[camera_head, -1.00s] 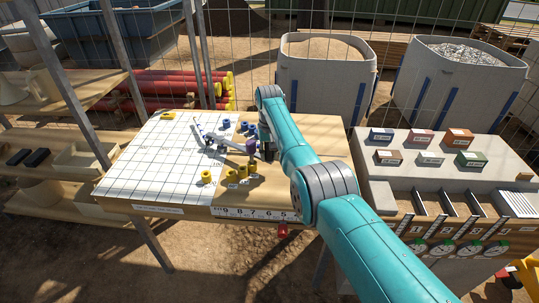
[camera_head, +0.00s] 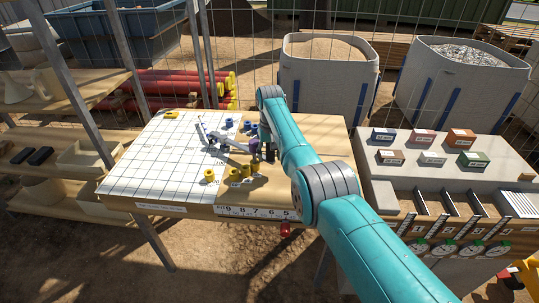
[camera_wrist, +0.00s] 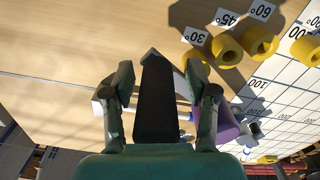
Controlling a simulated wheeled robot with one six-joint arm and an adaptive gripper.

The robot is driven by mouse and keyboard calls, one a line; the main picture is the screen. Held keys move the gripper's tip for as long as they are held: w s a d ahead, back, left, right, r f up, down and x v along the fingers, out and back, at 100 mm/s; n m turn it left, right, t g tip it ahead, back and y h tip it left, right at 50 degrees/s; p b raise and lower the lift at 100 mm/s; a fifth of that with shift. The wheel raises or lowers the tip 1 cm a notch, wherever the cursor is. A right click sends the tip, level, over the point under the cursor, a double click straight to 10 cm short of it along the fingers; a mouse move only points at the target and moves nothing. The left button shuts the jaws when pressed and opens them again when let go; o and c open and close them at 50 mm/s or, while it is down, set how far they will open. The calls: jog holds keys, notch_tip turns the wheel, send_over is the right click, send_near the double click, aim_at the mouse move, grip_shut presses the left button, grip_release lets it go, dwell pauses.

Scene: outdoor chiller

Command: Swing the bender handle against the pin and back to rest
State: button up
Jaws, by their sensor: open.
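The pale grey bender (camera_head: 212,132) stands on the gridded white board of the table in the head view. Its handle (camera_head: 236,144) slants right towards my gripper (camera_head: 263,151). A purple cylinder (camera_head: 253,145) sits close by the gripper and also shows in the wrist view (camera_wrist: 225,122), right of the fingers. In the wrist view my gripper (camera_wrist: 160,78) has its two fingers apart, with a dark tapered bar (camera_wrist: 155,105) between them. I cannot tell whether that bar touches either finger. The pin cannot be clearly told from the small parts around the bender.
Yellow cylinders (camera_head: 235,174) stand at the front of the board, with angle labels (camera_wrist: 228,18) beside some in the wrist view. Blue pieces (camera_head: 248,126) stand behind the bender. A grey bench (camera_head: 430,170) with small boxes is at right.

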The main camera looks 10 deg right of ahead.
notch_tip(320, 180, up, 12)
dwell(0.5)
jog(key=shift+c, duration=0.5)
notch_tip(320, 180, up, 3)
jog(key=shift+w+d+r+m, duration=0.1)
jog(key=shift+r+m, duration=0.1)
jog(key=shift+m, duration=0.5)
jog(key=shift+c, duration=0.9)
notch_tip(320, 180, down, 11)
jog(key=shift+r, duration=0.1)
grip_shut()
